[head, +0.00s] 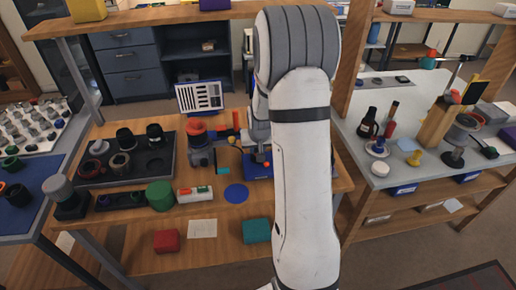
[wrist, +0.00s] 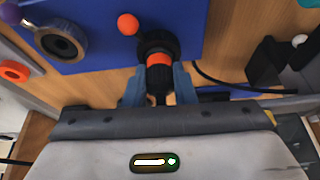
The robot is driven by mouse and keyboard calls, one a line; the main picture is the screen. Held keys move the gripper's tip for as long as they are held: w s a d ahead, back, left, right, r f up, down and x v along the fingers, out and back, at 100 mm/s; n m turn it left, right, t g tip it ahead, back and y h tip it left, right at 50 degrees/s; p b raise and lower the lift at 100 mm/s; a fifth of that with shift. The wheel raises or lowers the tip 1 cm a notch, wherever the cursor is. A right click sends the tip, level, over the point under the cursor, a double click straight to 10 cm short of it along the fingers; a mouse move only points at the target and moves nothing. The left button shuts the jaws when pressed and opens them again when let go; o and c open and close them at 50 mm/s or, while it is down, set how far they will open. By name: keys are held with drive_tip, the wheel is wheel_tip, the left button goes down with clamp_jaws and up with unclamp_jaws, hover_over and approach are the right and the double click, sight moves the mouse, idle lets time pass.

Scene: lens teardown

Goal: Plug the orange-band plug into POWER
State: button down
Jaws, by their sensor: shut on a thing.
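In the wrist view, my gripper (wrist: 159,84) is shut on the black plug with the orange band (wrist: 158,60). The plug's front end meets a black round socket (wrist: 157,40) on a blue panel (wrist: 105,42). I cannot tell how deep it sits. An orange-red ball (wrist: 127,24) is beside that socket. Another dark ring-shaped socket (wrist: 62,41) is to the left, near a purple ball (wrist: 10,13). No POWER label is readable. In the head view, my arm hides the gripper and plug; only part of the blue panel (head: 255,173) shows.
A black cable (wrist: 235,84) runs right from near the plug. Dark blocks (wrist: 270,58) stand at the right. On the wooden bench, a dark tray (head: 100,178) with lens parts, a green cylinder (head: 160,195) and a blue disc (head: 236,194) lie left of my arm.

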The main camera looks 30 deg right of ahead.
drive_tip(key=shift+s+f+b, duration=0.15)
drive_tip(key=shift+f+b, duration=0.3)
drive_tip(key=shift+b, duration=0.05)
idle(0.5)
drive_tip(key=c, duration=1.2)
unclamp_jaws()
drive_tip(key=shift+r, duration=0.1)
drive_tip(key=shift+o, duration=0.4)
drive_tip(key=shift+r, duration=0.25)
drive_tip(key=v, duration=0.7)
drive_tip(key=shift+r, duration=0.2)
drive_tip(key=shift+a, duration=0.1)
